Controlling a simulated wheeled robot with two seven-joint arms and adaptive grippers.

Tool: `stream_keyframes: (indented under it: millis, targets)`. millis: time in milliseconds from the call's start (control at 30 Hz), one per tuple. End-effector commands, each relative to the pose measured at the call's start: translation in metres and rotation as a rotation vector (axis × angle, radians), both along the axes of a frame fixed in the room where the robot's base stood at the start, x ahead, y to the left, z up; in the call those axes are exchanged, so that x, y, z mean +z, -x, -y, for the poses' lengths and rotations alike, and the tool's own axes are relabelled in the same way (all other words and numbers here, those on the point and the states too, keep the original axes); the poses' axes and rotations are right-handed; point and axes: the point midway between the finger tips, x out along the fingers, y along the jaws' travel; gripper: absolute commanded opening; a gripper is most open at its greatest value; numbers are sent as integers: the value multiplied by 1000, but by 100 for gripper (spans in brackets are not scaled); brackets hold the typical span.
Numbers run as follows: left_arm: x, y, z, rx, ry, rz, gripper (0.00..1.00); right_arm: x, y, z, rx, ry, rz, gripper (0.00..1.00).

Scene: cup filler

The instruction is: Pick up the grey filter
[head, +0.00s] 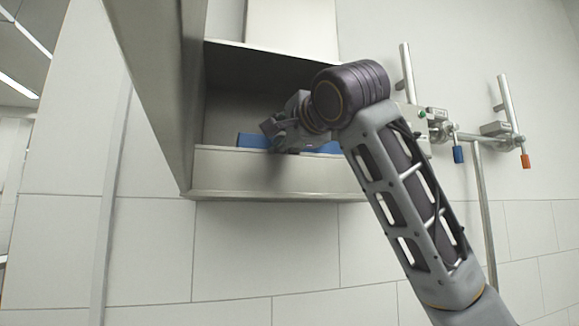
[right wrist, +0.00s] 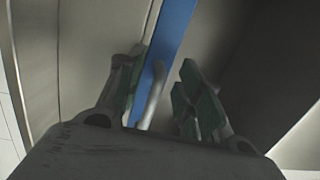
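My right gripper (head: 281,130) reaches in over the front lip of a metal housing, beside a long blue part (head: 252,140). In the right wrist view, my right gripper's (right wrist: 160,78) two green-padded fingers are spread apart. The blue part (right wrist: 172,40) runs between them as a narrow strip, close to the left finger. A pale curved handle-like piece (right wrist: 153,92) stands between the fingers beside the strip. I cannot tell which part is the grey filter, or whether this piece belongs to it. My left gripper is not in view.
Valves and pipes with a blue (head: 458,154) and an orange tip (head: 525,161) stick out at the right. Below is tiled wall.

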Motion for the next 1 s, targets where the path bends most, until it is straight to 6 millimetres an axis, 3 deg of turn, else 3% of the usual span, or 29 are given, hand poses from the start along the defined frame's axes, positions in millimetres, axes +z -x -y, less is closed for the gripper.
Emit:
stream_keyframes:
  millis: [367, 667, 1000]
  targets:
    - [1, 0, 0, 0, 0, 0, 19, 1, 0, 0, 0, 0, 0, 36]
    - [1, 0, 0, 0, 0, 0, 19, 1, 0, 0, 0, 0, 0, 0]
    - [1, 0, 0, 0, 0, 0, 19, 2, 1, 0, 0, 0, 2, 0]
